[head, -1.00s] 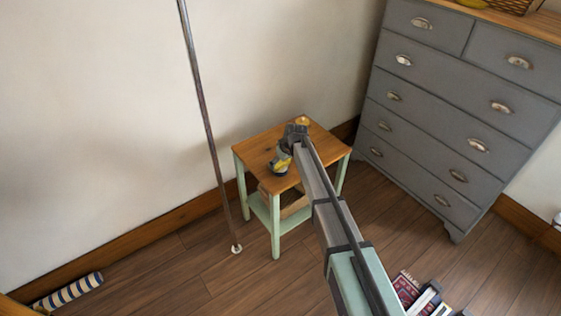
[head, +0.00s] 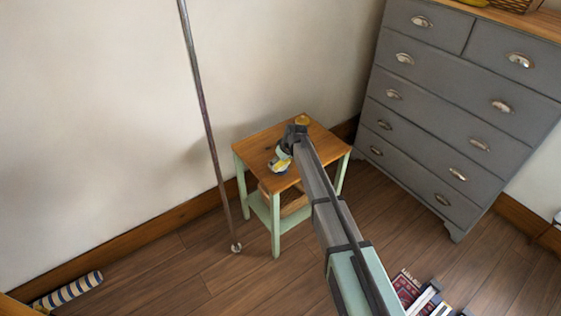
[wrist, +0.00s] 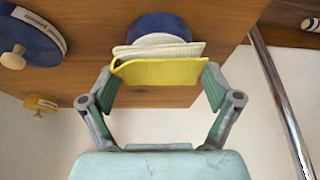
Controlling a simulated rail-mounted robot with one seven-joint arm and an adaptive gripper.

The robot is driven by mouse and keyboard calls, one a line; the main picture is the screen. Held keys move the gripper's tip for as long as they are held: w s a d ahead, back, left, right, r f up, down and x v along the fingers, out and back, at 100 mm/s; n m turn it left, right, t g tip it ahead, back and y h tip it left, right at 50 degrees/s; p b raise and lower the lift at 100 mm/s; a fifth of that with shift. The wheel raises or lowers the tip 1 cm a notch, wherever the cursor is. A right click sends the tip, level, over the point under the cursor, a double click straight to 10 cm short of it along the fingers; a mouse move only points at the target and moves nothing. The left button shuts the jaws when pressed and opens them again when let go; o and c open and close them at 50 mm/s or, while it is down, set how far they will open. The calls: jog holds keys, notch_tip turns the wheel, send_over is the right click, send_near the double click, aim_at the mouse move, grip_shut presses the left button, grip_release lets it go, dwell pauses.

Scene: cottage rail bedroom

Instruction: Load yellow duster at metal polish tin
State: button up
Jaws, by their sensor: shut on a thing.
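My gripper (wrist: 160,84) is shut on the yellow duster (wrist: 158,72), a folded cloth with a yellow face and whitish layers behind, held between the two fingertips. A dark blue round tin (wrist: 160,24) shows just beyond the duster, partly hidden by it; I cannot tell whether they touch. Its label is not visible, so I cannot confirm that it is the metal polish tin. In the head view the duster (head: 281,167) shows as a small yellow patch below my gripper (head: 284,153), over the small table's near left part.
The wooden-topped table (head: 262,142) also bears a yellow knobbed item (wrist: 40,104). A blue labelled round item with a wooden knob (wrist: 14,58) is at the wrist view's upper left. A metal pole (head: 205,120) stands left of the table; a grey dresser (head: 440,110) stands right.

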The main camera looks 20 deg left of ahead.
dwell(0.4)
jog(key=shift+r+p, duration=1.2)
jog(key=shift+r, duration=2.3)
